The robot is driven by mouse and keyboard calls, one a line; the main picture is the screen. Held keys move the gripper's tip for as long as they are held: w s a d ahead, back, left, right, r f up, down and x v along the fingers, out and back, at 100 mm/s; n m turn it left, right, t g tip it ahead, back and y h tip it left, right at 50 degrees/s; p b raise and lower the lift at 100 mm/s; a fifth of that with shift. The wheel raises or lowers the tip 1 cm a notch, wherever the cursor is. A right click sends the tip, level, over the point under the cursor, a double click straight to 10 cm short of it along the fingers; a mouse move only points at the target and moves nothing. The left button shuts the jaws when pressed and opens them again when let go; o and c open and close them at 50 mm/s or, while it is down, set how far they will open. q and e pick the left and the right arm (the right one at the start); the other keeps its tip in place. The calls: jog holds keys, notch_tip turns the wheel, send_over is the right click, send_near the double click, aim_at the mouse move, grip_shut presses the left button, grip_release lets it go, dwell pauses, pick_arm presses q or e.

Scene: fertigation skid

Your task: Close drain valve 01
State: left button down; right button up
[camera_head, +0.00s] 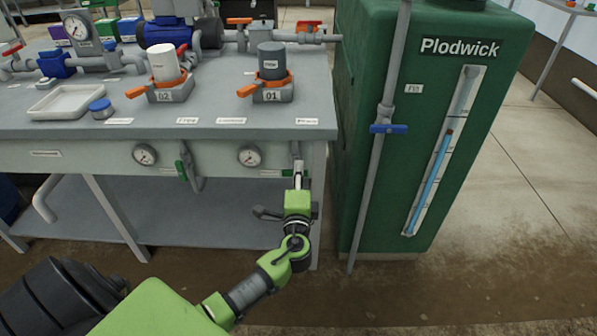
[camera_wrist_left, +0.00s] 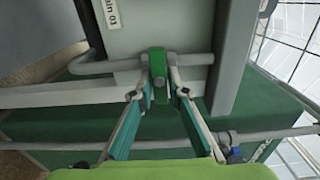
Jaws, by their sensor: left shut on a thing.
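The drain valve 01 has a green handle (camera_head: 287,173) on a grey pipe under the right end of the bench front. In the left wrist view the green handle (camera_wrist_left: 157,67) sits between the fingertips, below a plate with a label ending in "ain 01" (camera_wrist_left: 112,14). My left gripper (camera_head: 299,172) is shut on this handle, and it also shows in the left wrist view (camera_wrist_left: 159,78). The gripper partly hides the valve in the head view. My right gripper is not in view.
Another green valve handle (camera_head: 181,170) hangs left of a gauge (camera_head: 250,156). A grey bench (camera_head: 215,131) carries cups, pumps and a tray (camera_head: 68,103). The green Plodwick tank (camera_head: 365,70), with a vertical pipe (camera_head: 381,160) before it, stands close on the right.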

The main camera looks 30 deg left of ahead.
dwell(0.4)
pick_arm(q)
jog(key=c, duration=2)
grip_release()
jog(key=shift+c, duration=0.2)
jog(key=v, duration=1.2)
jog(key=shift+f, duration=0.1)
